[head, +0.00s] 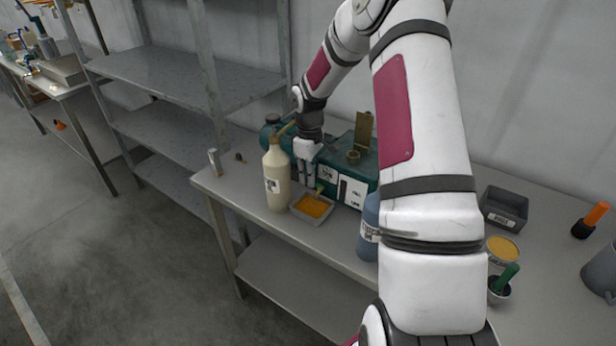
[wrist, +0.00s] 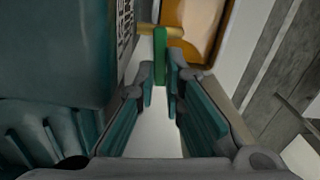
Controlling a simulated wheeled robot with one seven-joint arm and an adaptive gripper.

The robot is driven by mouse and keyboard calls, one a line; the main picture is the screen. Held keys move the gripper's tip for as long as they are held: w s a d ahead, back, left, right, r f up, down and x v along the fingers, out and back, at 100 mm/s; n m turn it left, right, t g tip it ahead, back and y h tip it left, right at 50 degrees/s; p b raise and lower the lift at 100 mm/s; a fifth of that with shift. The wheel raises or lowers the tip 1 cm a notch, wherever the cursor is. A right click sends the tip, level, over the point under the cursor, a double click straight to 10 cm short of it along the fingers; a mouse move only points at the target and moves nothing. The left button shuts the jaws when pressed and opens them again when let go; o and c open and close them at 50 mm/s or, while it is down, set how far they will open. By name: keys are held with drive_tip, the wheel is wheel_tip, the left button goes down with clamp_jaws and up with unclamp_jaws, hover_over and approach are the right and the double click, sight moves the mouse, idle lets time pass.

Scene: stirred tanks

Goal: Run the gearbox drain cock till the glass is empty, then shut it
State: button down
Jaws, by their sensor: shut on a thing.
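The teal gearbox (head: 338,153) stands on the bench and fills the left of the wrist view (wrist: 55,50). Its front carries white labels and a narrow dark upright strip (head: 342,190), perhaps the glass; I cannot read a level in it. The brass drain cock (wrist: 150,31) juts from the gearbox side and has a green lever (wrist: 160,55). My gripper (head: 308,185) is at the gearbox front, and its fingers (wrist: 160,80) are closed on the lever's near end. A grey tray (head: 314,219) with orange oil (head: 311,206) sits below the cock. I cannot tell whether oil runs.
A cream bottle (head: 277,180) stands close left of the tray, and a blue bottle (head: 369,230) stands to its right. A grey bin (head: 504,208), a yellow-topped tin (head: 502,249) and a green-handled item (head: 505,278) are farther right. The bench's left end is mostly clear.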

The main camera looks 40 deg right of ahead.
idle(0.4)
drive_tip(key=c, duration=1.7)
unclamp_jaws()
wheel_tip(320, 180, up, 12)
drive_tip(key=shift+o, duration=0.3)
